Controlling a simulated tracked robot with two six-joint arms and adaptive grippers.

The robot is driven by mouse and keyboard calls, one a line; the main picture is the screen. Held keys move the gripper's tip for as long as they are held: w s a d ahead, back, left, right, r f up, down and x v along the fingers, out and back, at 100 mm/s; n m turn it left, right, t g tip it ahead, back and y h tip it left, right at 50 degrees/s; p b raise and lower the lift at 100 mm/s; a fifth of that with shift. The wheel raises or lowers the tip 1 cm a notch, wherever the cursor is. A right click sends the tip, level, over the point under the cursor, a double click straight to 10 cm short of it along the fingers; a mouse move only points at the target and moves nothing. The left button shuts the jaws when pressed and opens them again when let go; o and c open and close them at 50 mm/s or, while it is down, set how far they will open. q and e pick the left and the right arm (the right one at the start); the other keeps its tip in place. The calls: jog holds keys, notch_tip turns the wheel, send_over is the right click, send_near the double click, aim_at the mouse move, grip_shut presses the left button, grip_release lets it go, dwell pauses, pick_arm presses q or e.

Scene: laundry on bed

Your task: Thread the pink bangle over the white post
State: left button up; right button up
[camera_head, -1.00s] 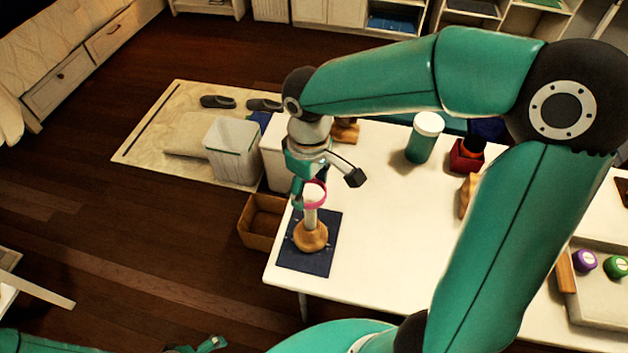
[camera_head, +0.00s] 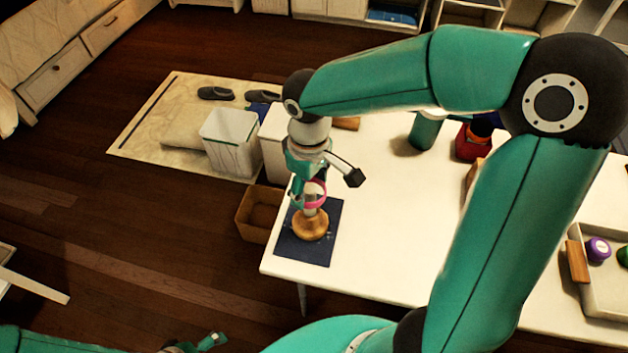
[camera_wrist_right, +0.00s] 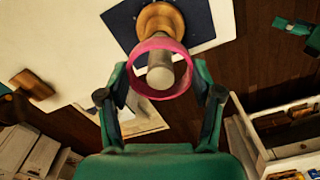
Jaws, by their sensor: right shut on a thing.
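The white post (camera_head: 311,209) stands upright on a round wooden base (camera_head: 310,226) on a dark blue mat (camera_head: 325,245). My right gripper (camera_head: 308,194) points down over it and is shut on the pink bangle (camera_head: 318,187). In the right wrist view the bangle (camera_wrist_right: 147,93) sits between the fingertips (camera_wrist_right: 160,88), and the post's top end (camera_wrist_right: 161,76) shows inside the ring. The bangle appears to be around the upper post; its exact height is unclear. My left gripper (camera_head: 212,341) is at the bottom edge, away from the table; its jaws are unclear.
The mat lies at the left end of the white table (camera_head: 385,230). A green jar (camera_head: 425,130), a red box (camera_head: 471,146) and a tray (camera_head: 608,285) stand farther right. A brown bin (camera_head: 258,213) and a white basket (camera_head: 232,145) stand beside the table.

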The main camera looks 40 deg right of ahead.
jog(key=o, duration=1)
notch_tip(320, 180, up, 12)
dwell(0.9)
